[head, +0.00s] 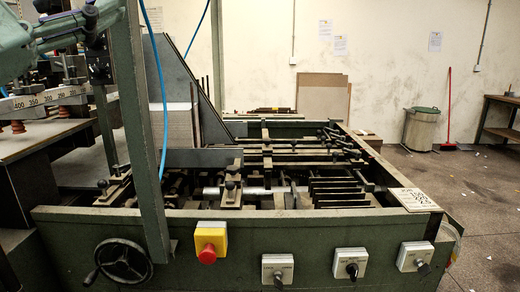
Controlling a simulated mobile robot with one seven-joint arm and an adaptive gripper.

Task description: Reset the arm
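Neither my arm nor my gripper shows in the head view. The green greyboard feeder (110,222) fills the left and middle of the picture. A stack of grey board (172,127) stands upright against its angled metal side plate (207,118). Dark bars and clamps lie across the feeder's open bed.
The feeder's front carries a handwheel (123,262), a red stop button on a yellow box (209,242) and switch boxes (351,264). A green-lidded bin (421,128), a red broom (448,112) and a table (500,117) stand at the right. The floor between (470,185) is mostly clear.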

